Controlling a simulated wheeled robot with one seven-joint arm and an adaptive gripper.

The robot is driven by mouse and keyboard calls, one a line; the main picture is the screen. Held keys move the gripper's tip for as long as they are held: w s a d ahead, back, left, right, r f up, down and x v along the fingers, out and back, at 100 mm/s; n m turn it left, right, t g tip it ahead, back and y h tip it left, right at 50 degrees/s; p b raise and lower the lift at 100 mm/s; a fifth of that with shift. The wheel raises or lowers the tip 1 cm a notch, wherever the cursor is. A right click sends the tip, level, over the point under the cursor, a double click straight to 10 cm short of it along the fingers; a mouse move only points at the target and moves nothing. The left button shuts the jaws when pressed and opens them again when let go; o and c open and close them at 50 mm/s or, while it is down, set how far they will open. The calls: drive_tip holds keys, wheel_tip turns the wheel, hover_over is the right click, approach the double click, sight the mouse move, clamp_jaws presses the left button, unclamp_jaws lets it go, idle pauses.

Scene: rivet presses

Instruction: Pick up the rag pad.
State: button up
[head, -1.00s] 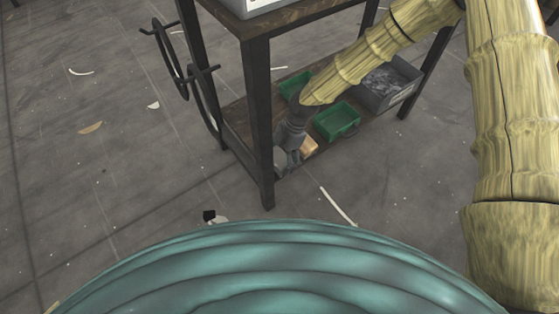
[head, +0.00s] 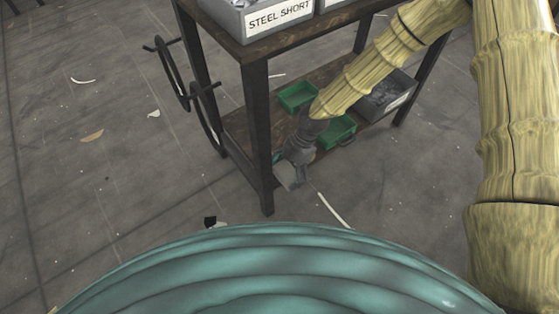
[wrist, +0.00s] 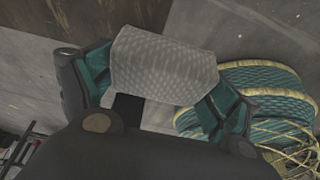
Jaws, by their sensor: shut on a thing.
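The rag pad (wrist: 165,65) is a pale grey, textured block that fills the space between the two fingers in the wrist view. In the head view it shows as a small grey shape (head: 289,176) at the end of the gripper. My gripper (wrist: 160,85) has teal-lined fingers and is shut on the pad. In the head view my gripper (head: 292,165) is at the near edge of the cart's lower shelf (head: 235,120), by the front leg. The pad appears to be out past the shelf edge, over the floor. The gripper hides part of the shelf.
Two green bins (head: 298,96) and a grey bin (head: 385,95) stand on the lower shelf. The cart's dark front leg (head: 259,140) is close left of my gripper. A bin labelled STEEL SHORT (head: 272,18) is on the top. The floor in front is mostly clear, with scraps.

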drive_tip(key=s+d+p, duration=0.3)
drive_tip(key=s+d, duration=0.4)
drive_tip(key=s, duration=0.3)
drive_tip(key=shift+s+d, duration=0.25)
drive_tip(key=shift+d, duration=0.1)
